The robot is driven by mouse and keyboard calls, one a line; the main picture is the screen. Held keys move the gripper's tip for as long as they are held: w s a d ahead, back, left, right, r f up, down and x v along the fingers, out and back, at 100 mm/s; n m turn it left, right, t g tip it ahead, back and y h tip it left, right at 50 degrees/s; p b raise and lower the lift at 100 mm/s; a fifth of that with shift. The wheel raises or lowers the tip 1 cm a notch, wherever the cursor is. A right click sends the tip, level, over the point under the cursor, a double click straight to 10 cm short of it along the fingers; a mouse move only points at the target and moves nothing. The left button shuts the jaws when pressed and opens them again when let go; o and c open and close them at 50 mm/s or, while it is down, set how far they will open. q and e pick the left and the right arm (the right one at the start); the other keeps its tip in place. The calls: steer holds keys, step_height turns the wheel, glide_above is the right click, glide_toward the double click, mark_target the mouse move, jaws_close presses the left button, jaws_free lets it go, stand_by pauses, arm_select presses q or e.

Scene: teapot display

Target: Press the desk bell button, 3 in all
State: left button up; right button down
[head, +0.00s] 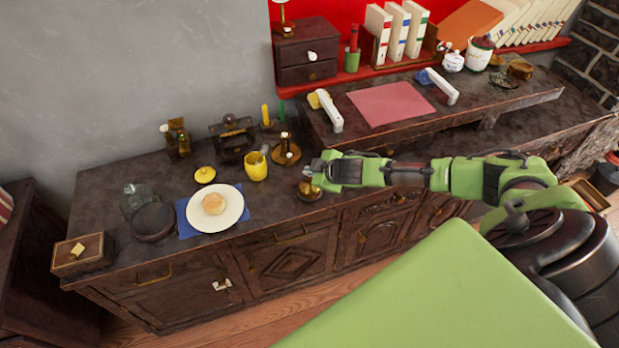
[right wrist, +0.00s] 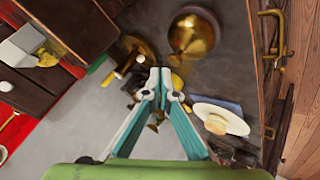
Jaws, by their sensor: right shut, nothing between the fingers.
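The desk bell (head: 310,191) is a small brass dome near the front edge of the dark cabinet top. In the right wrist view the bell (right wrist: 194,38) shows as a round brass dome, up and to the right of the fingertips. My right gripper (head: 310,173) is shut and empty, just above and beside the bell in the head view. In the right wrist view its fingertips (right wrist: 165,83) are together and appear apart from the bell. The gripper partly covers the bell's top in the head view. My left gripper is not in view.
A brass candle holder (head: 286,156) and a yellow mug (head: 255,166) stand behind and left of the bell. A white plate (head: 232,217) with a bun lies on a blue cloth further left. A raised dark shelf (head: 330,135) is behind right.

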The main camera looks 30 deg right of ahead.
mark_target(310, 180)
steer(key=shift+f, duration=0.4)
steer(key=shift+f+b, duration=0.45)
steer(key=shift+f, duration=0.25)
stand_by(0.6)
steer(key=shift+r+p, duration=1.1)
steer(key=shift+p, duration=0.05)
steer(key=shift+r, duration=0.1)
step_height(310, 180, up, 5)
steer(key=p, duration=0.5)
stand_by(0.5)
